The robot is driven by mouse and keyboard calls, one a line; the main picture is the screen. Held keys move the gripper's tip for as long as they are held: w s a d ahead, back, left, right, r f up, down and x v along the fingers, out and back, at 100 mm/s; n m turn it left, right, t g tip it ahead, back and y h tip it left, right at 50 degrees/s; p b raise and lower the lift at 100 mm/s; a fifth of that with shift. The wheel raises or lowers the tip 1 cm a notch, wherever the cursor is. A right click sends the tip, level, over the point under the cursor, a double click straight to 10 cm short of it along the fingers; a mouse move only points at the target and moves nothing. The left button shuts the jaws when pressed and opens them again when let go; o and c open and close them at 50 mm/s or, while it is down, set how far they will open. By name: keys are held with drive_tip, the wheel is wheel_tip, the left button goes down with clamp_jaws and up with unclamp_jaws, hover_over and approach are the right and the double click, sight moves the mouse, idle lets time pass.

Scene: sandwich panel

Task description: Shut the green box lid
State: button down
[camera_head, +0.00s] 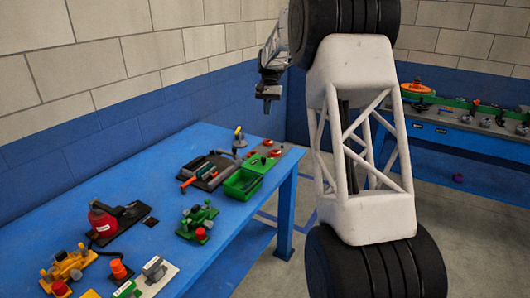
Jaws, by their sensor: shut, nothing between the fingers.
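The green box (242,184) sits on the blue table near its right edge, toward the far end. Its top looks open, with a dark interior showing. A green panel (261,163) at its far side looks like the lid, tilted back; the exact angle is too small to tell. My gripper (267,108) hangs in the air, pointing down, above and beyond the box in the picture. It is shut and empty, apart from the box and lid.
The blue table (150,232) also holds a black tray with tools (206,170), a green fixture (198,222), a red round device (103,220) and a yellow fixture (68,267). Small red parts (272,152) lie beyond the box. My arm blocks the middle right. Another workbench (465,125) stands behind.

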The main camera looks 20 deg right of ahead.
drive_tip(key=w+d+f, duration=0.2)
drive_tip(key=w+f, duration=0.4)
drive_tip(key=w, duration=0.1)
drive_tip(key=w+d+f+m+g, duration=0.1)
drive_tip(key=w+d+f, duration=0.1)
drive_tip(key=w+f, duration=0.5)
drive_tip(key=shift+d+f+y, duration=0.25)
drive_tip(key=shift+d+y, duration=0.15)
drive_tip(key=shift+s+f, duration=0.1)
drive_tip(key=shift+f, duration=0.1)
approach(259, 161)
wheel_tip(259, 161, down, 4)
drive_tip(key=d, duration=0.3)
drive_tip(key=shift+s+a, duration=0.15)
drive_tip(key=shift+a, duration=0.1)
drive_tip(key=shift+s+a+f, duration=0.1)
drive_tip(key=shift+s+a, duration=0.3)
drive_tip(key=shift+s, duration=0.4)
drive_tip(key=shift+s+a, duration=0.45)
drive_tip(key=shift+s, duration=0.3)
drive_tip(key=shift+a, duration=0.1)
